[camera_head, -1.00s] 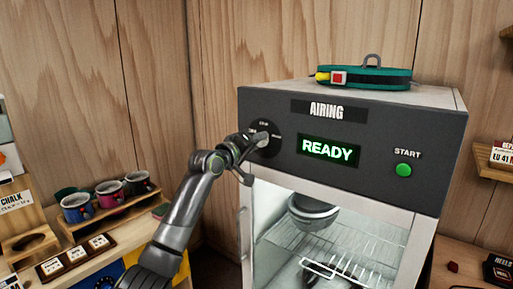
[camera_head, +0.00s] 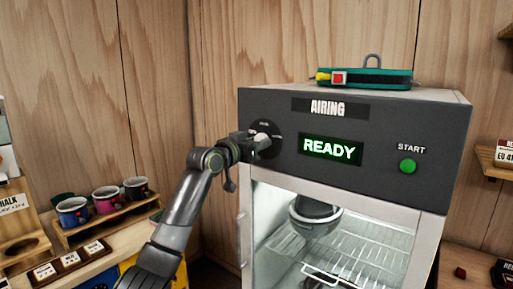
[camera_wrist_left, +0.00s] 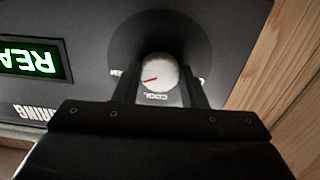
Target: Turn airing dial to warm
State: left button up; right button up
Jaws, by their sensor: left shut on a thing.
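The airing dial is a white round knob (camera_wrist_left: 159,73) with a red pointer line, on a dark round plate (camera_head: 264,127) on the cabinet's front panel. In the left wrist view the picture is upside down; the red line points left and slightly down. The label "COOL" (camera_wrist_left: 155,97) reads inverted below the knob; the labels at either side are partly hidden by the fingers. My left gripper (camera_head: 261,142) is shut on the knob, one finger on each side (camera_wrist_left: 160,85).
The airing cabinet's display (camera_head: 330,149) reads "READY", with a green start button (camera_head: 407,166) to its right. Mugs (camera_head: 105,199) stand on a shelf at left.

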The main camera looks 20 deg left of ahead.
pick_arm(q)
jog(key=shift+f+m, duration=0.2)
jog(key=shift+m, duration=0.5)
jog(key=o, duration=1)
jog(key=shift+r, duration=0.15)
jog(key=shift+b+v, duration=3.05)
jog(key=shift+v, duration=5.7)
